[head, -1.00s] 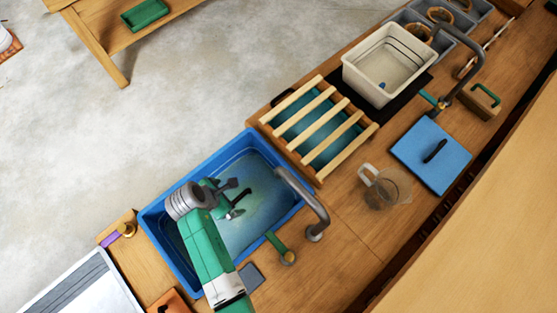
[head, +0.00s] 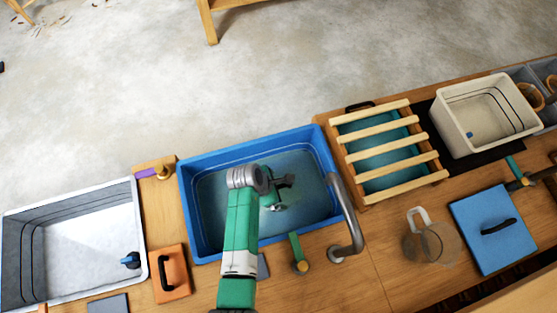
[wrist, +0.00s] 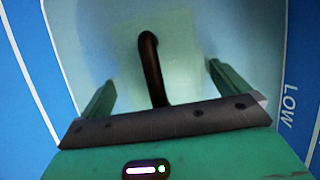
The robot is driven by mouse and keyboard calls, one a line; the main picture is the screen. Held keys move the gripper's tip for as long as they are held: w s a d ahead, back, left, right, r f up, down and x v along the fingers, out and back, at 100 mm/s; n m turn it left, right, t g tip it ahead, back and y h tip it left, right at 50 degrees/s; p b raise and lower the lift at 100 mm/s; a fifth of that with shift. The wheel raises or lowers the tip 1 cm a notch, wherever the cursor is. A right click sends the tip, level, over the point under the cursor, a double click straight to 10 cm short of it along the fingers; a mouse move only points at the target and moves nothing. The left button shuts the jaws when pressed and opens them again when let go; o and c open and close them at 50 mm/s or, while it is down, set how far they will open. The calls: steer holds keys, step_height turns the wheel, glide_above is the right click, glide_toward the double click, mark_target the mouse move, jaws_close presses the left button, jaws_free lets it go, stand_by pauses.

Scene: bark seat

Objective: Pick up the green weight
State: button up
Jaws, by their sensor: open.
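My gripper (head: 278,194) is down inside the blue basin (head: 190,225), open, with its green fingers apart. In the wrist view, a black curved handle (wrist: 151,62) rises between the fingers (wrist: 161,74), with clear space on both sides. A pale teal, squarish shape (wrist: 178,40) lies under the handle and looks like the body of the green weight. Its outline is blurred, so I cannot tell its exact shape. In the head view, my arm and gripper hide most of the weight.
A curved grey faucet (head: 345,210) reaches over the basin's right side. A slatted wooden rack (head: 385,150) stands to the right and a white basin (head: 70,230) to the left. An orange lid (head: 171,275) and a glass jug (head: 430,243) stand near the front.

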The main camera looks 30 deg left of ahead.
steer(key=shift+r, duration=0.15)
steer(key=c, duration=1.2)
steer(key=shift+r+p, duration=0.35)
steer(key=shift+r, duration=0.2)
steer(key=p+v, duration=0.1)
steer(key=v, duration=0.1)
steer(key=shift+r+p, duration=0.35)
steer(key=shift+r, duration=0.1)
steer(key=s+a+p, duration=0.1)
steer(key=s+a, duration=0.1)
steer(key=s, duration=0.2)
steer(key=s+a+p, duration=0.1)
steer(key=s+a, duration=0.1)
steer(key=s, duration=0.3)
steer(key=s+a+r+p, duration=0.1)
steer(key=s+a, duration=0.1)
steer(key=s, duration=0.3)
steer(key=shift+a, duration=0.1)
